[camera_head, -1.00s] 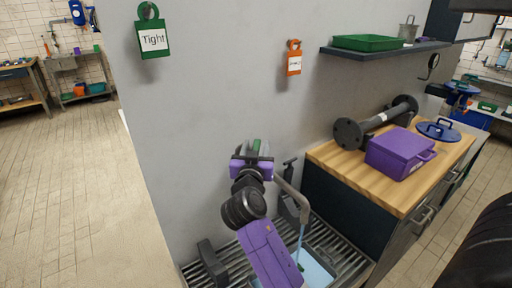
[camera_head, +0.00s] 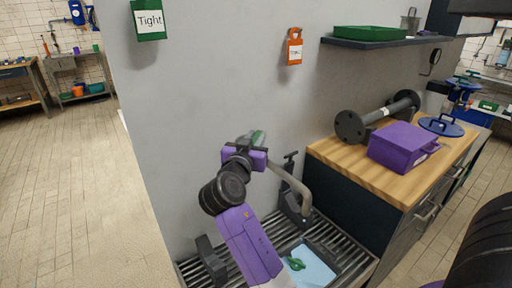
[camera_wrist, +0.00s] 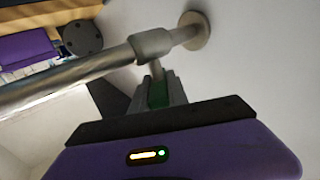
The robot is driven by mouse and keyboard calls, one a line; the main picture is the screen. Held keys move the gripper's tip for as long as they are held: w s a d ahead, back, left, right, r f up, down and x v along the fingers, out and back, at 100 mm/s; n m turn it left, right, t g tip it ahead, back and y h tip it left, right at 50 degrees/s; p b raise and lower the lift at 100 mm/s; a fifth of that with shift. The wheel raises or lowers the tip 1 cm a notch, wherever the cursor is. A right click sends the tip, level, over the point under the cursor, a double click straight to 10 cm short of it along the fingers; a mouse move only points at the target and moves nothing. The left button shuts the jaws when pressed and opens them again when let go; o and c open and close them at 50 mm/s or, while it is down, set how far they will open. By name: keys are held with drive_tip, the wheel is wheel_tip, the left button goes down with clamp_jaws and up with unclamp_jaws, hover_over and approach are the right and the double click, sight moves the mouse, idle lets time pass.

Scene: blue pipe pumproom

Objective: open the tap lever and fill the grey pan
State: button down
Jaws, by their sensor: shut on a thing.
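The metal tap comes out of the grey wall, and its bent spout (camera_head: 297,187) hangs over the sink grating. In the wrist view the tap pipe (camera_wrist: 70,80) crosses above my gripper (camera_wrist: 160,92), which is shut on the green tap lever (camera_wrist: 157,95) just below the tap body. In the head view my gripper (camera_head: 254,142) is at the tap, with the lever mostly hidden. The grey pan (camera_head: 341,271) sits under the spout, partly hidden by my arm. It holds pale blue water (camera_head: 316,266) and a green object (camera_head: 294,263). No stream shows from the spout.
A dark slatted grating (camera_head: 270,231) surrounds the pan. To the right, a wooden counter (camera_head: 394,190) carries a purple box (camera_head: 400,147), a flanged pipe (camera_head: 381,117) and a blue lid (camera_head: 441,126). A shelf (camera_head: 385,48) is on the wall above.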

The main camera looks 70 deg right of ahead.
drive_tip(key=m+g+b, duration=0.1)
drive_tip(key=g, duration=0.1)
drive_tip(key=m+g+b, duration=0.1)
drive_tip(key=b, duration=0.1)
drive_tip(key=m+g+b, duration=0.1)
drive_tip(key=g+b, duration=0.1)
drive_tip(key=shift+w+f+m+g, duration=0.15)
drive_tip(key=shift+f+m+g, duration=0.15)
drive_tip(key=shift+f, duration=0.05)
drive_tip(key=m+g+b, duration=0.1)
drive_tip(key=g, duration=0.1)
drive_tip(key=m+g+y+b, duration=0.1)
drive_tip(key=g+b, duration=0.1)
drive_tip(key=m+g+y+b, duration=0.1)
drive_tip(key=m, duration=0.1)
drive_tip(key=shift+r+g+b, duration=0.25)
drive_tip(key=shift+g+b, duration=0.15)
drive_tip(key=shift+m+g+y, duration=0.3)
drive_tip(key=shift+g+y, duration=0.1)
drive_tip(key=c, duration=1.3)
unclamp_jaws()
drive_tip(key=shift+r, duration=0.1)
drive_tip(key=shift+v, duration=3.85)
drive_tip(key=shift+a, duration=0.2)
